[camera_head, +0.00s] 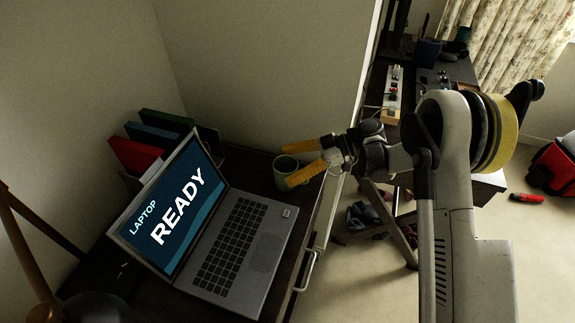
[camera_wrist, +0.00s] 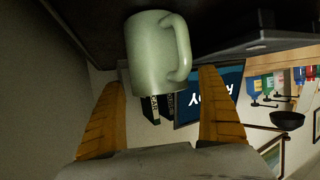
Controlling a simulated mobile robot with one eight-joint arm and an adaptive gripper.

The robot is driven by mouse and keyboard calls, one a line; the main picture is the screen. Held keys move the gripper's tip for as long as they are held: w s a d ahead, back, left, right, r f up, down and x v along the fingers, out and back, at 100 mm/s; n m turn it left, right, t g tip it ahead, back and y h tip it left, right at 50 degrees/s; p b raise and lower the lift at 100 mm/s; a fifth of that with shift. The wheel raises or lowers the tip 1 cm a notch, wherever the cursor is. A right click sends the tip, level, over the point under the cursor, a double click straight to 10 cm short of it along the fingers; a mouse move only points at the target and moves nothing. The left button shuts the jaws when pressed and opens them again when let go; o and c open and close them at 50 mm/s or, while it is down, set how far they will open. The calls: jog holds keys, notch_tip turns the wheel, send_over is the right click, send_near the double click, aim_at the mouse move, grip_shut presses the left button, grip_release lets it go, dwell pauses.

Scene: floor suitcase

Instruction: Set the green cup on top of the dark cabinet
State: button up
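The green cup (camera_head: 281,166) stands upright on the dark cabinet top (camera_head: 262,172), right of the laptop's screen and near the cabinet's front edge. In the wrist view the picture is upside down; the pale green cup (camera_wrist: 152,55) fills the upper middle, its handle on the right. My gripper (camera_head: 286,166) has two orange fingers spread apart at the cup. In the wrist view the fingers lie on either side of the cup's line, with visible gaps, and neither looks closed on it. How far the cup sits between the fingertips is hard to tell.
An open laptop (camera_head: 262,250) takes up much of the cabinet top. Red, green and blue books (camera_head: 150,137) stand behind it by the wall. A drawer handle (camera_head: 305,270) juts from the cabinet front. Another dark table with a power strip (camera_head: 393,95) stands farther back.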

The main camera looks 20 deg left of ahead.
jog(key=shift+r, duration=0.3)
jog(key=p+v, duration=0.4)
jog(key=v, duration=0.8)
jog(key=shift+p, duration=0.35)
jog(key=s+d+r+m+t+h, duration=0.35)
jog(key=r+m, duration=0.25)
jog(key=r, duration=0.2)
jog(key=s+d+r+m+t+h, duration=0.2)
jog(key=s+d+r+m+t, duration=0.1)
jog(key=d+r+m, duration=0.3)
jog(key=s+d+r+m+t+h, duration=0.3)
jog(key=s+d+m+t+h, duration=0.2)
jog(key=s+d+m, duration=0.5)
jog(key=s+d+h, duration=0.2)
jog(key=s+d, duration=0.2)
jog(key=s, duration=0.4)
jog(key=shift+d, duration=0.2)
